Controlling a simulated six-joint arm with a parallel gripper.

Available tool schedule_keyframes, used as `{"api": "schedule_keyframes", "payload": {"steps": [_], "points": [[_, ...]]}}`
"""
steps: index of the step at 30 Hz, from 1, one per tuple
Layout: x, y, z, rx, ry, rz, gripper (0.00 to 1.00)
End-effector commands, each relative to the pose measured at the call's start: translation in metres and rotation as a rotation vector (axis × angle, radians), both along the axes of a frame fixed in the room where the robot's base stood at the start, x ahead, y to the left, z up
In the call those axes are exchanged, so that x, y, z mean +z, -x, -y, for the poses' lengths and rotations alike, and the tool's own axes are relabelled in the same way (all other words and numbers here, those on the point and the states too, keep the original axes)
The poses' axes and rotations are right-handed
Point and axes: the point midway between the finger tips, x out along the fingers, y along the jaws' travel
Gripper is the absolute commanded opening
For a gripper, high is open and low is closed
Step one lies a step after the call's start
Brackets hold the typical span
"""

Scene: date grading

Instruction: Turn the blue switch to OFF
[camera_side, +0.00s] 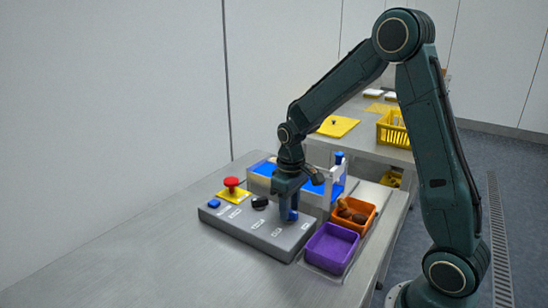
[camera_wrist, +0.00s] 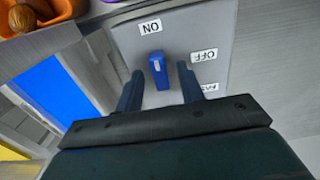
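The blue switch (camera_wrist: 158,72) is a narrow knob on a grey control panel (camera_side: 247,237). In the wrist view its pale-marked end points toward the ON label (camera_wrist: 151,27). The OFF label (camera_wrist: 204,55) is to the right of the knob. My gripper (camera_wrist: 160,68) is open, with one finger on each side of the knob and a visible gap on both sides. In the side view my gripper (camera_side: 288,203) points down over the panel's right part and partly hides the switch.
The panel also carries a red mushroom button (camera_side: 231,182) on a yellow base, a black knob (camera_side: 260,202) and a blue button (camera_side: 214,203). A purple tray (camera_side: 331,249) and an orange tray (camera_side: 353,214) with brown dates stand close on the right. The table's front left is clear.

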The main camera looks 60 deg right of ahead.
Motion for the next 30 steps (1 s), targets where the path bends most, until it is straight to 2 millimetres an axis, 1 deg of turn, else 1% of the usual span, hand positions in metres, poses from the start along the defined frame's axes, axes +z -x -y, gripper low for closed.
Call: {"api": "schedule_keyframes", "payload": {"steps": [8,12,14,23,30], "points": [[-0.0008,0.0001,0.0,0.0,0.0,0.0,0.38],[-0.0007,0.0,0.0,0.0,0.0,0.0,0.11],[-0.0006,0.0,0.0,0.0,0.0,0.0,0.0],[-0.0003,-0.0002,0.0001,-0.013,0.0,0.001,0.0],[-0.0004,-0.0004,0.0001,-0.087,0.0,0.001,0.0]]}}
